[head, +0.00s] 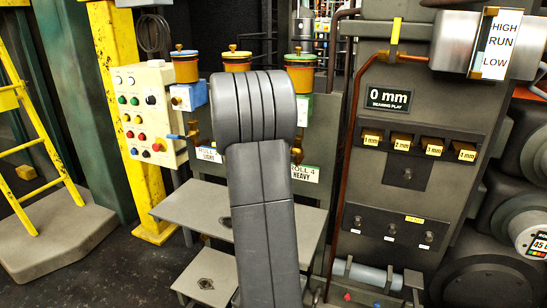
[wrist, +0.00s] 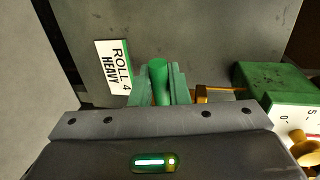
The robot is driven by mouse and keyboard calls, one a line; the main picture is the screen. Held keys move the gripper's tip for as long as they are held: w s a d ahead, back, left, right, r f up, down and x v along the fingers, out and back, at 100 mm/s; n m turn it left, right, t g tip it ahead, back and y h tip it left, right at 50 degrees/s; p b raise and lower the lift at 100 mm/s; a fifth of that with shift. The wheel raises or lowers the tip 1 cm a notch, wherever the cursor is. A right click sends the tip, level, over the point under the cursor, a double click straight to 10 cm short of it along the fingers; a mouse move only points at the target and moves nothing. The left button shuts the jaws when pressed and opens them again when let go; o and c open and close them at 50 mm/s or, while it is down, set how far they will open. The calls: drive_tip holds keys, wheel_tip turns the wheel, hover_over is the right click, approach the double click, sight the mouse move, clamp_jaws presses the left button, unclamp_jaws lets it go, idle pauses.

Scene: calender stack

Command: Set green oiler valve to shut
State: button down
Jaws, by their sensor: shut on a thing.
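In the wrist view my gripper (wrist: 160,75) is shut on the green valve lever (wrist: 157,72), which stands between its two fingers. A brass valve part (wrist: 203,94) is just right of the fingers. The green oiler block (wrist: 262,82) with a white scale is further right. A ROLL 4 HEAVY label (wrist: 114,67) is left of the fingers. In the head view the green oiler block (head: 304,110) sits under an orange cup with a green lid (head: 300,72). My arm hides the gripper and lever there.
A blue oiler block (head: 190,96) with a blue lever (head: 177,137) stands left of my arm. A grey step (head: 185,210) lies below. A button panel (head: 140,112) is further left. A grey cabinet (head: 395,190) with a copper pipe (head: 354,140) is to the right.

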drive_tip(key=c, duration=1.4)
unclamp_jaws()
drive_tip(key=shift+c, duration=0.2)
drive_tip(key=p+v, duration=0.1)
drive_tip(key=v, duration=1.3)
drive_tip(key=shift+w, duration=0.1)
drive_tip(key=b+x, duration=0.1)
drive_tip(key=x, duration=1.3)
